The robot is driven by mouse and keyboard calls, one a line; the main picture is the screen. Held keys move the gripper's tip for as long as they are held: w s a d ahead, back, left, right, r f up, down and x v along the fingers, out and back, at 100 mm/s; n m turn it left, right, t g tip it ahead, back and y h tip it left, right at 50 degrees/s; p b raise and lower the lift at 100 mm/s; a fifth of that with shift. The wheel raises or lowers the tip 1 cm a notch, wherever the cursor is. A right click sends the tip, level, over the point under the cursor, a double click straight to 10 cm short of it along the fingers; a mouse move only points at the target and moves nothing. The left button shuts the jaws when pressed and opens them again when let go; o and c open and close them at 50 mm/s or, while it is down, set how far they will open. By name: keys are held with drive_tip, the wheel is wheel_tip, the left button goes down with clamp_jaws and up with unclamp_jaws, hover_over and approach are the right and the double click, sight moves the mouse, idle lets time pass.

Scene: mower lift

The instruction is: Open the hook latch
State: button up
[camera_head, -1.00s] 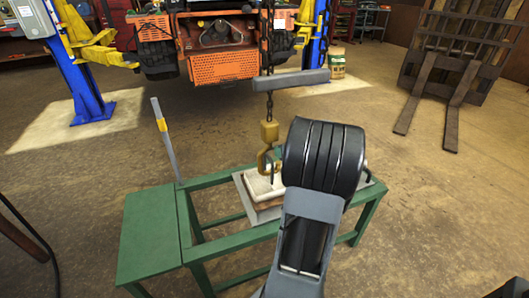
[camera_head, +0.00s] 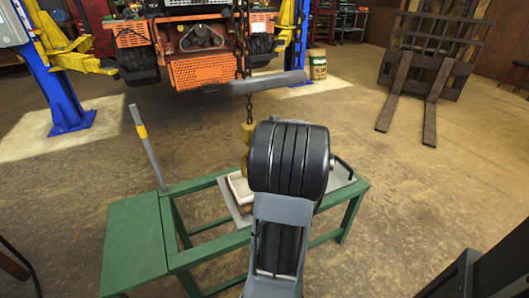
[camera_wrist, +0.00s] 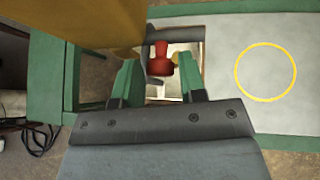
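A brass-yellow hook block (camera_head: 247,134) hangs from a chain (camera_head: 248,105) above the green stand in the head view; my arm hides its lower part and the latch. A large brown-yellow surface (camera_wrist: 85,20), likely the hook block seen close up, fills the upper left of the wrist view. My gripper (camera_wrist: 158,68) shows two green fingers spread apart, so it is open. A red, knob-like piece (camera_wrist: 160,60) appears between the fingers; I cannot tell whether it is the latch or whether either finger touches it. My gripper is hidden in the head view.
The green stand (camera_head: 135,237) carries a pale plate (camera_head: 335,182). A grey post with a yellow band (camera_head: 147,148) rises at its left. A grey bar (camera_head: 267,82) crosses the chain. A yellow ring (camera_wrist: 265,71) marks the grey surface at right. Open floor lies around the stand.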

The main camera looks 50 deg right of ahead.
drive_tip(key=shift+o, duration=1.3)
drive_tip(key=p+v, duration=0.4)
drive_tip(key=v, duration=0.9)
drive_tip(key=shift+s+a, duration=0.2)
drive_tip(key=shift+s, duration=0.15)
drive_tip(key=shift+s+r, duration=0.1)
drive_tip(key=shift+r, duration=0.05)
